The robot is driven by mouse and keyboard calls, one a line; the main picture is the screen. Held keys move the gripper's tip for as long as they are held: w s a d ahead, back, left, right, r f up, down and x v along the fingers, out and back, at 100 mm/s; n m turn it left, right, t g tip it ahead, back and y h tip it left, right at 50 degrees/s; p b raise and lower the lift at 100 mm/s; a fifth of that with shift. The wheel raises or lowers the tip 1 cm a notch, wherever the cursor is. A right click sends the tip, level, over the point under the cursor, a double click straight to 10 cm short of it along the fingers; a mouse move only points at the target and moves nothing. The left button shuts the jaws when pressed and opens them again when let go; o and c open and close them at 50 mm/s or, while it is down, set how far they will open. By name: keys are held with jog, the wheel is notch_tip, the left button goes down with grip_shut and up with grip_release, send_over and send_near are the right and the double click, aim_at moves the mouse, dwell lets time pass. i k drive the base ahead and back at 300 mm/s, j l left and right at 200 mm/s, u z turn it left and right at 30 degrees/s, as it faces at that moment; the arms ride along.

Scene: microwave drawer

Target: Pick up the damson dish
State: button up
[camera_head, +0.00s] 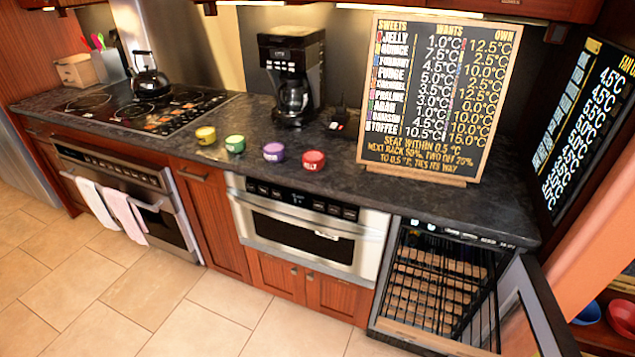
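Several small round labelled dishes stand in a row along the front of the dark countertop. The purple dish (273,151) is third from the left and its colour fits damson, but its label is too small to read surely. To its left are the green dish (235,144) and the yellow dish (206,135). To its right is the red dish (313,160). The dishes stand upright and apart, with nothing over them. My gripper is not in view.
A framed menu board (430,90) stands right of the dishes. The coffee maker (292,75) is behind them, the cooktop with a kettle (150,75) to the left. Below right, a wire-racked cooler (440,285) has its glass door (530,310) open. The tiled floor (200,325) in front is clear.

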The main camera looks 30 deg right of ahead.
aim_at(274, 152)
jog(key=i+j, duration=0.2)
jog(key=j, duration=0.15)
jog(key=i+j, duration=0.15)
jog(key=j, duration=0.2)
jog(key=i+j, duration=0.2)
jog(key=j, duration=0.2)
jog(key=i+j, duration=0.2)
jog(key=j, duration=0.15)
jog(key=i+j, duration=0.15)
jog(key=j, duration=0.2)
jog(key=i+j, duration=0.2)
jog(key=j, duration=0.15)
